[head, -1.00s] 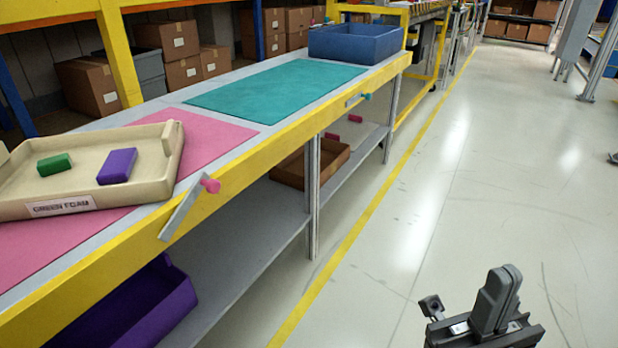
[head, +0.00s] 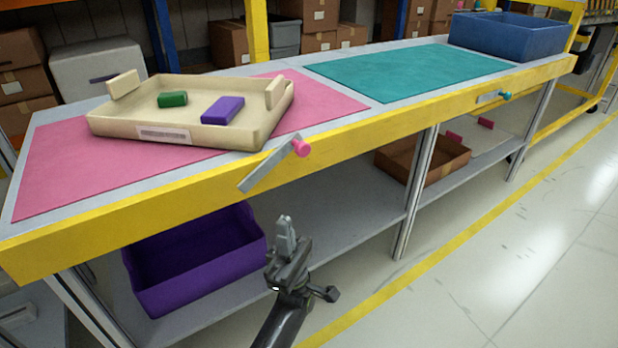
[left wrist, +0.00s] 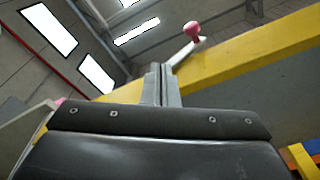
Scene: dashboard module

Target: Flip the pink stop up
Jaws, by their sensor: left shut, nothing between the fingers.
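The pink stop is a grey metal flap (head: 268,167) with a pink knob (head: 301,147), mounted on the yellow front edge of the workbench beside the pink mat. It slants, with the knob at its upper right end. My left gripper (head: 285,228) is shut and empty, in front of the bench and below the stop, apart from it. In the left wrist view the shut fingers (left wrist: 162,85) point up toward the yellow edge, and the pink knob (left wrist: 193,29) shows beyond them to the upper right. The fingers hide part of the flap's lower portion there. My right gripper is out of view.
A beige tray (head: 188,138) with a green and a purple block sits on the pink mat (head: 75,168). A purple bin (head: 195,262) is below the bench. Floor at right is clear.

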